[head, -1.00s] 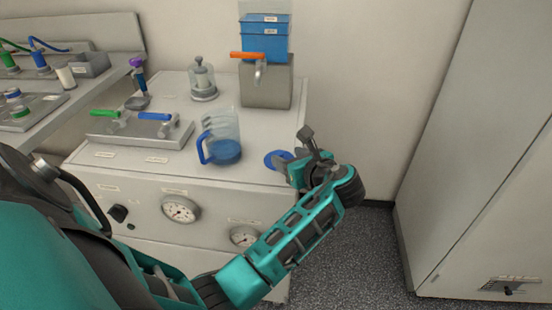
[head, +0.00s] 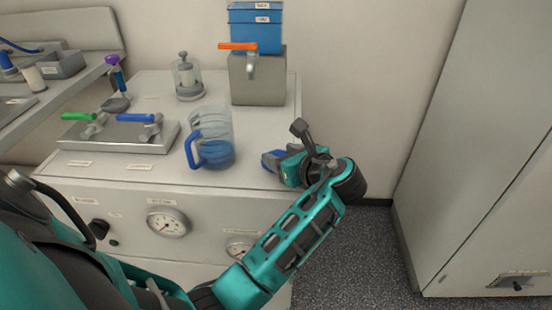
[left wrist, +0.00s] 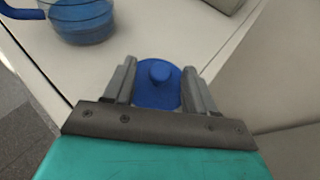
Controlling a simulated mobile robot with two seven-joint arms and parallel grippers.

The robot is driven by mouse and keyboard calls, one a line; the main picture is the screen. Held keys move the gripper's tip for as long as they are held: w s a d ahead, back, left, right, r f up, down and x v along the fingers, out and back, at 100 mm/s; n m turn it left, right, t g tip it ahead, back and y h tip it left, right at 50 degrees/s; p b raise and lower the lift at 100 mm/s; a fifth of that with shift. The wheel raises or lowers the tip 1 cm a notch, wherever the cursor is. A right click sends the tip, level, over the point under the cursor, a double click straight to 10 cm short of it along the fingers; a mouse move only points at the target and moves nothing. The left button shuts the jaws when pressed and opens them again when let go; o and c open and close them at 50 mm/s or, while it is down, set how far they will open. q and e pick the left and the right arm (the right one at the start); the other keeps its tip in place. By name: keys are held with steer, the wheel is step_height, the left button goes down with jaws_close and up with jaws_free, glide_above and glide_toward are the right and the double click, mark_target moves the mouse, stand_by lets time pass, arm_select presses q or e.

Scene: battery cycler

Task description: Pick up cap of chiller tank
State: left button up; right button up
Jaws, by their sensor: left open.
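The blue round cap (left wrist: 158,84) with a raised knob lies on the bench top near its right edge. In the left wrist view it sits between the two fingers of my left gripper (left wrist: 160,88), which is open around it. In the head view my left gripper (head: 280,163) reaches the bench's right front corner and covers most of the cap (head: 270,157). My right gripper is not in view.
A clear jug (head: 214,140) with a blue handle and blue liquid stands left of the gripper. A valve plate (head: 112,140) with green and blue levers and a glass vessel (head: 188,78) are further left. A grey cabinet (head: 480,150) stands to the right across a floor gap.

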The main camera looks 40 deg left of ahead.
arm_select(q)
jaws_close()
stand_by(0.5)
